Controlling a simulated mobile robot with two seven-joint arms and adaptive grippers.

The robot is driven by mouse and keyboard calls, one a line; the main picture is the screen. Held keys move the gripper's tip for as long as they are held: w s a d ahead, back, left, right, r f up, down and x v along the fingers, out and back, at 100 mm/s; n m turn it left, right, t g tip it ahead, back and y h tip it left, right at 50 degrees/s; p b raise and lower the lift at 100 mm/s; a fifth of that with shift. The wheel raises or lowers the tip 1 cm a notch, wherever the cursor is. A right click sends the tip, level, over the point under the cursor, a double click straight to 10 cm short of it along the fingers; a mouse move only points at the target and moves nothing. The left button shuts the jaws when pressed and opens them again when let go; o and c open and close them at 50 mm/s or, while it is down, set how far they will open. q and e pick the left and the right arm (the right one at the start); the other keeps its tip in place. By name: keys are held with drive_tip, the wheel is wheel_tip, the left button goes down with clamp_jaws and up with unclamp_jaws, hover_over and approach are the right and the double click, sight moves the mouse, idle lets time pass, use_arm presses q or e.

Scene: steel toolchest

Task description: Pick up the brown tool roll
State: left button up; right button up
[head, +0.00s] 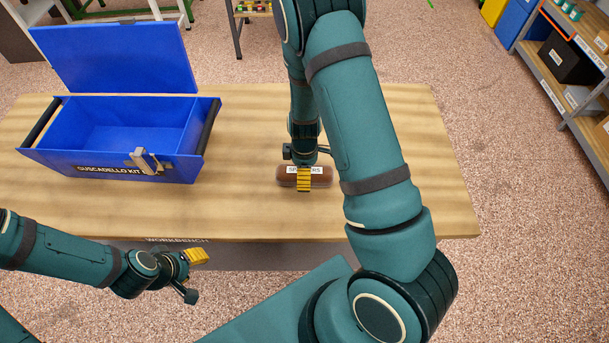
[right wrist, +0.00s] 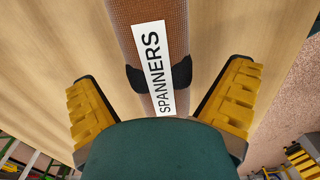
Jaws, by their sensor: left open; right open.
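The brown tool roll (head: 319,180) lies on the workbench right of the blue toolbox, with a white label. The right wrist view shows the label reading "SPANNERS" and a dark band around the roll (right wrist: 133,45). My right gripper (head: 304,181) is over the roll, pointing down. In the right wrist view its yellow fingers (right wrist: 165,105) are open, one on each side of the roll, with gaps to it. Whether they reach the bench is hidden. My left gripper (head: 196,273) is open and empty in front of the bench's front edge.
An open blue toolbox (head: 185,167) labelled "SUSCADELLO KIT" stands at the bench's left, its lid raised and its inside empty where visible. The wooden workbench (head: 245,212) is clear around the roll. Shelving (head: 590,115) stands at the far right.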

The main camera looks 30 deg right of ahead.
wheel_tip(320, 180, down, 2)
drive_tip(key=shift+f, duration=0.15)
drive_tip(key=c, duration=1.4)
